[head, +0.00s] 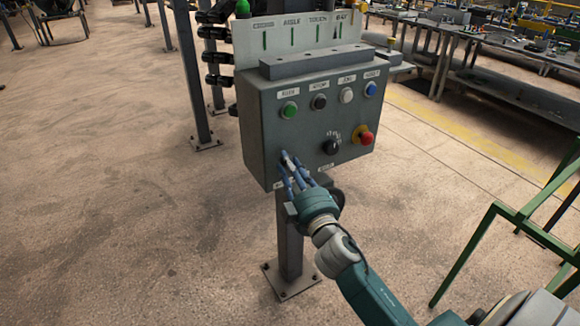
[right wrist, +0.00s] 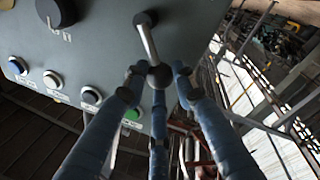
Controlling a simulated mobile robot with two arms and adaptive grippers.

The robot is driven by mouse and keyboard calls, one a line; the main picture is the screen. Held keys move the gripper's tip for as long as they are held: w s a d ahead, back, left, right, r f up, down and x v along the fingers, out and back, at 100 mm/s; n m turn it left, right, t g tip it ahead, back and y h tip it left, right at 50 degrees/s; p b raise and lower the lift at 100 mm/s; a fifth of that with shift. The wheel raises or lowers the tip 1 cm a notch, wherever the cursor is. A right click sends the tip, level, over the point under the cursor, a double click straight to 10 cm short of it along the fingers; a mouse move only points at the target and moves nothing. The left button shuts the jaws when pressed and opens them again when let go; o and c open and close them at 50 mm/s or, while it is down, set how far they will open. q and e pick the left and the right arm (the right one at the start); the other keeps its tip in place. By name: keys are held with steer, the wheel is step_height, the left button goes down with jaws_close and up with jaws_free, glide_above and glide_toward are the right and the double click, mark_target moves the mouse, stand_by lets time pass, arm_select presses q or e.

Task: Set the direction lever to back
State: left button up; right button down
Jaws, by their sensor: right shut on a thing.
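The grey control box (head: 262,118) stands on a post in the middle of the head view. The direction lever (right wrist: 149,42), a short metal rod with a dark ball knob (right wrist: 159,76), shows on the box face in the right wrist view. In the head view the lever is at the lower left of the face, largely covered by my fingers. My right gripper (head: 288,165), with blue fingers, is shut on the lever at its knob; the fingers also show in the right wrist view (right wrist: 157,92). The lever's position labels are too small or covered to read. My left gripper is not in view.
Above the lever are a green button (head: 289,109), black, white and blue buttons, a black rotary knob (head: 330,146) and a red emergency stop (head: 365,138) on yellow. A green frame (head: 490,225) stands at right.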

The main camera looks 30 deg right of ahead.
steer(key=shift+r, duration=0.15)
steer(key=c, duration=1.4)
jaws_free()
steer(key=shift+a, duration=0.1)
steer(key=s, duration=0.4)
steer(key=s+a+f, duration=0.1)
steer(key=s, duration=0.3)
steer(key=s+a, duration=0.1)
steer(key=s, duration=0.3)
steer(key=shift+f, duration=0.25)
steer(key=shift+w, duration=0.1)
